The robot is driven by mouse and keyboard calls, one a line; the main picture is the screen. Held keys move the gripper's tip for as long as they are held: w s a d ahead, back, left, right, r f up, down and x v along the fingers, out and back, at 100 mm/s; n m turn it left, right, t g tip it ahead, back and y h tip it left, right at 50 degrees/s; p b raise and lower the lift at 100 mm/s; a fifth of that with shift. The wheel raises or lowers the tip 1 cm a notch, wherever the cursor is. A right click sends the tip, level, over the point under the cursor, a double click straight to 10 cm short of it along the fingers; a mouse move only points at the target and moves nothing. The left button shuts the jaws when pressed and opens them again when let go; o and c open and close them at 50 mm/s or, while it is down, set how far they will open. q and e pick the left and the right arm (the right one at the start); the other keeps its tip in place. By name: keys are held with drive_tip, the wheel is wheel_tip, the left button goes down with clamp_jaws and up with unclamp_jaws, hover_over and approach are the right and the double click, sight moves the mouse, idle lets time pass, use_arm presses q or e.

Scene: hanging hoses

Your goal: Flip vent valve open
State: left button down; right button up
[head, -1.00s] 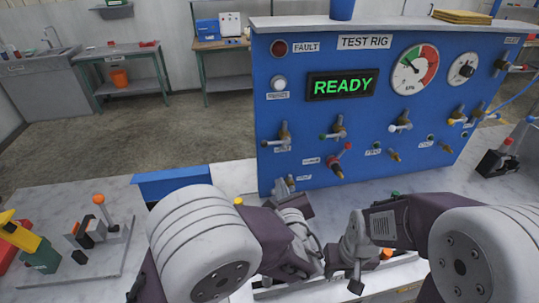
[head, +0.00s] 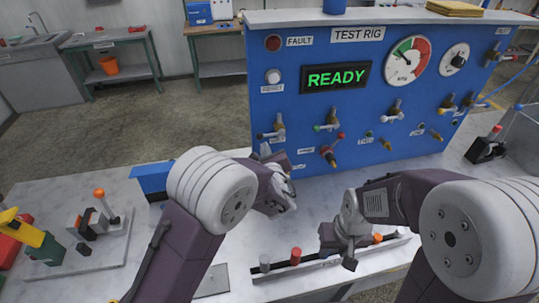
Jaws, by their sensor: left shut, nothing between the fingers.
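The blue test rig panel (head: 400,150) carries several small lever valves. A dark-handled valve (head: 278,127) is at the left, a green-tipped one (head: 328,122) beside it, and a white-handled one (head: 395,112) further right. A red-handled valve (head: 330,153) sits below the green-tipped one. The small labels are too blurred to tell which is the vent valve. My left gripper (head: 277,159) is shut and empty by the panel's lower left, covering part of that area. My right gripper (head: 338,250) points down above the bench, its fingers apart, holding nothing visible.
The display (head: 338,78) reads READY. A pressure gauge (head: 408,61) is at upper right. A rail with red and orange knobs (head: 295,258) lies on the bench under my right gripper. Bare bench lies before the panel.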

use_arm(q)
drive_tip(key=shift+w+a+r, duration=0.1)
drive_tip(key=shift+w, duration=0.1)
drive_tip(key=shift+r, duration=0.2)
